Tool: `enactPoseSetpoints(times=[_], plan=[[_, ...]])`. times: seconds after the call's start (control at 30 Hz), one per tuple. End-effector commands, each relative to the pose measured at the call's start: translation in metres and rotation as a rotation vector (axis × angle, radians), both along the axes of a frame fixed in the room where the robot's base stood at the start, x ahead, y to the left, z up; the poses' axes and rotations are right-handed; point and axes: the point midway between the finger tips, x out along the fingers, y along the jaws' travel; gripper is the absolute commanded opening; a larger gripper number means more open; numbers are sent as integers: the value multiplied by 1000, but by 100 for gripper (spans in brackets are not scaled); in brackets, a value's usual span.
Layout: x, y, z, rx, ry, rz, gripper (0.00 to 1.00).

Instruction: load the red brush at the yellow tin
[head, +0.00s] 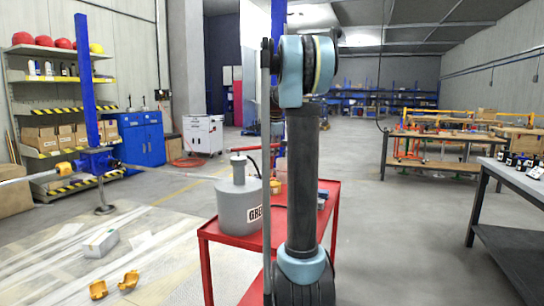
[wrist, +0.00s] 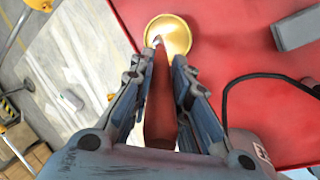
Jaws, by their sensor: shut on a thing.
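In the wrist view my gripper (wrist: 158,72) is shut on the red brush (wrist: 160,105), with its handle between the two fingers. The brush points up the picture toward the yellow tin (wrist: 176,34), a round gold-yellow tin on the red cart. The brush's far end overlaps the tin's lower left rim in the picture; I cannot tell whether it touches or is above it. In the head view my arm hides the gripper and brush, and only a small yellow patch, probably the tin, shows beside the arm.
The red cart (head: 225,236) carries a grey drum (head: 239,205) left of my arm. In the wrist view a grey box (wrist: 297,28) and a black cable (wrist: 240,80) lie right of the tin.

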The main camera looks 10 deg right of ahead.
Motion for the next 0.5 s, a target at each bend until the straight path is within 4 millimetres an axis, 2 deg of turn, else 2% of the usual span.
enactPoseSetpoints(times=[0.5], plan=[[0, 0, 34, 0, 0, 0, 0]])
